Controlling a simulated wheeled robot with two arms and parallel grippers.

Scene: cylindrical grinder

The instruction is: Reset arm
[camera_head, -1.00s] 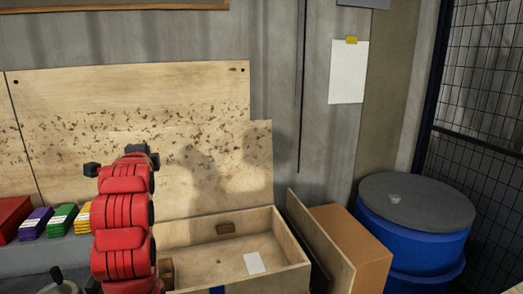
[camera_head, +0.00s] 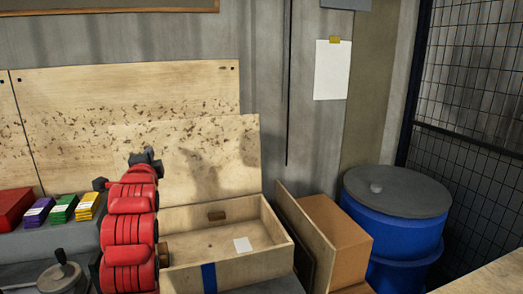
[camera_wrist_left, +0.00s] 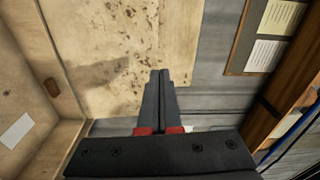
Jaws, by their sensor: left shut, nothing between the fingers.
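My left arm, red with dark joints, stands in the left part of the head view. Its gripper (camera_head: 147,157) is at the top, in front of the wooden backboard. In the left wrist view the dark fingers (camera_wrist_left: 160,75) lie together with nothing between them. My right gripper is in neither current view.
An open wooden box (camera_head: 258,262) holds a white paper (camera_head: 243,244). Purple, green and yellow packs (camera_head: 62,209) sit by a red box (camera_head: 12,207) at left. A cardboard box (camera_head: 345,240) and a blue barrel (camera_head: 395,228) stand at right.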

